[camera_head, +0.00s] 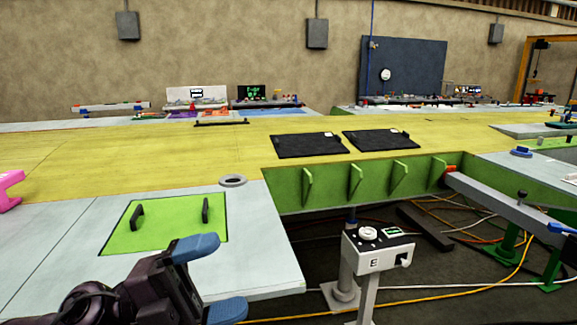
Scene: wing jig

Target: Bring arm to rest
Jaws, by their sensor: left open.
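My left gripper (212,278) is at the bottom of the head view, with its dark arm coming in from the lower left. Its two blue fingertips are spread apart and nothing shows between them. It is in front of and above the near edge of the grey-white panel (60,240), close to the green plate (165,232) with two black handles. Whether it touches the panel cannot be told, but it appears apart. My right gripper is not in view.
A grey control box (378,250) stands on a post right of the gripper. A grey ring (233,181) lies on the panel. Two black mats (310,145) (381,140) lie on the yellow surface (150,155). Cables (480,285) cross the floor at right. A pink piece (10,187) is at far left.

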